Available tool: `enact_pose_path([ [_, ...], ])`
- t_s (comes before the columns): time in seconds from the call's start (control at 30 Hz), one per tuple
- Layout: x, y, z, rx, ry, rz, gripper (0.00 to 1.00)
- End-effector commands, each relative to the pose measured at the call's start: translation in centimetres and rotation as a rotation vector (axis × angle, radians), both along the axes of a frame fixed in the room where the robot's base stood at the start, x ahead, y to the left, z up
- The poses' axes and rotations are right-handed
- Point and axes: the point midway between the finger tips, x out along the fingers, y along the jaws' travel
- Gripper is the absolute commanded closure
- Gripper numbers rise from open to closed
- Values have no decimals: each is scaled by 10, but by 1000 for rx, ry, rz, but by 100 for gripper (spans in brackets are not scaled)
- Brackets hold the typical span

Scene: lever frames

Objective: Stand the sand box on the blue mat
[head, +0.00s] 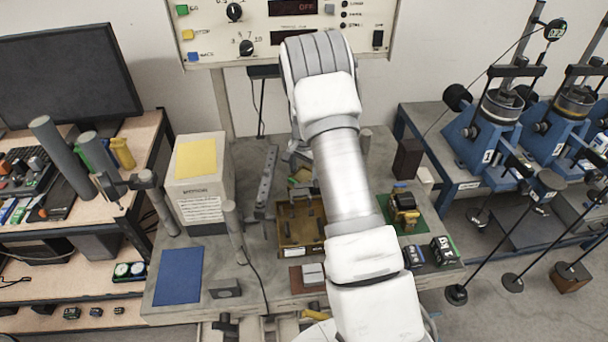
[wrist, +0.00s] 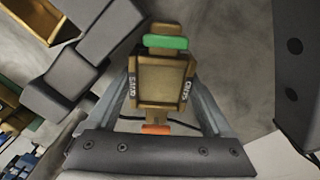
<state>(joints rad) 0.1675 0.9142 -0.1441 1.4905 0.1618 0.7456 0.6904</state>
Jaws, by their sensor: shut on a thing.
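The sand box (wrist: 162,78) is a tan box with SAND lettering on its sides, a green piece at one end and an orange piece at the other. In the wrist view my gripper (wrist: 162,92) is shut on it, with one finger along each side. In the head view my arm hides most of the gripper; a small tan and green part of the held box (head: 300,176) shows left of the arm, above the bench. The blue mat (head: 180,275) lies flat and bare at the bench's front left, to the left of the gripper.
A tan open tray (head: 290,240) lies mid-bench. A pale box with a yellow top (head: 198,185) stands behind the mat. A thin post (head: 233,230) with a cable and a dark grey block (head: 225,289) are right of the mat. A yellow device (head: 404,208) sits on a green mat.

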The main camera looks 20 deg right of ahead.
Motion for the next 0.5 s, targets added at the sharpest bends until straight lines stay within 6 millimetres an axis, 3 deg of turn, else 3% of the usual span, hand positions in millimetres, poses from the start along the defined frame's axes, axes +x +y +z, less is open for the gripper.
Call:
enact_pose_path([
  [0.5,1,0,-8,-1,-4,0,95],
])
